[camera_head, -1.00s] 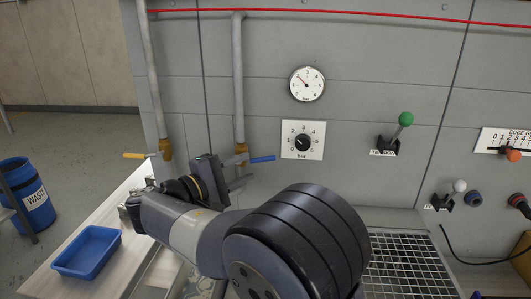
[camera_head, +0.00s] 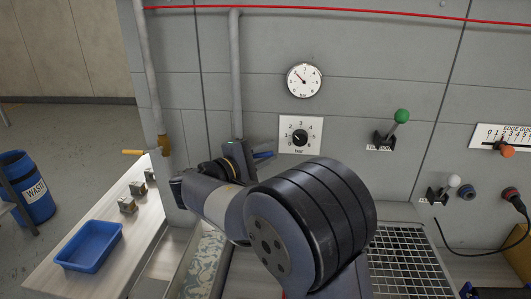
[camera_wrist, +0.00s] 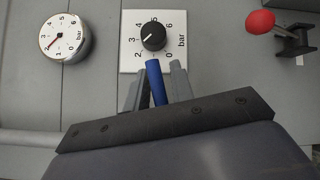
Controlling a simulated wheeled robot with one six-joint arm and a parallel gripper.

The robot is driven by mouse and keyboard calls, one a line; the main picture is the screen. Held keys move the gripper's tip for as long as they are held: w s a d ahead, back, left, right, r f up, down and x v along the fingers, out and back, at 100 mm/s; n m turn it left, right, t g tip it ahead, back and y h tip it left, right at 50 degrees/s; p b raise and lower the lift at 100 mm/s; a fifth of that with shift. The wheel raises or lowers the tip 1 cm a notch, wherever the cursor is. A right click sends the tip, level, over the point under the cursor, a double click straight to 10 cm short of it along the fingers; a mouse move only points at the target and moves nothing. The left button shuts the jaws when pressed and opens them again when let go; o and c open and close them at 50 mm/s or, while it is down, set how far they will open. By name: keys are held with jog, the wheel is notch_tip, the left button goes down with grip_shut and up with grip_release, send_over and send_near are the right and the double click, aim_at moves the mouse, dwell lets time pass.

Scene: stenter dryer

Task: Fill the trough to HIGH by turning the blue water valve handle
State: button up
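The blue valve handle (camera_head: 262,155) is on the pipe at the grey panel, mostly hidden by my gripper (camera_head: 240,148) in the head view. In the wrist view the blue handle (camera_wrist: 154,80) lies between the two fingers of my gripper (camera_wrist: 157,84). The fingers stand apart, with a narrow gap beside the handle, so I see no firm hold. A narrow trough-like channel (camera_head: 203,265) with a pale rippled surface lies below, partly hidden by my arm. Its level cannot be read.
A yellow handle (camera_head: 133,152) is on the left pipe. A round gauge (camera_head: 304,80), a bar dial (camera_head: 300,135) and a green-knobbed lever (camera_head: 401,117) are on the panel. A blue tray (camera_head: 89,246) and small blocks are on the bench. A red knob (camera_wrist: 261,21) shows in the wrist view.

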grip_shut()
jog(key=shift+f+m+g+y+b, duration=0.5)
jog(key=shift+f+m+y+b, duration=0.4)
jog(key=shift+b, duration=0.95)
jog(key=shift+f, duration=0.1)
jog(key=shift+o, duration=1.4)
grip_release()
jog(key=b+v, duration=0.2)
jog(key=v, duration=0.8)
jog(key=shift+s+a, duration=0.25)
jog(key=shift+a, duration=0.05)
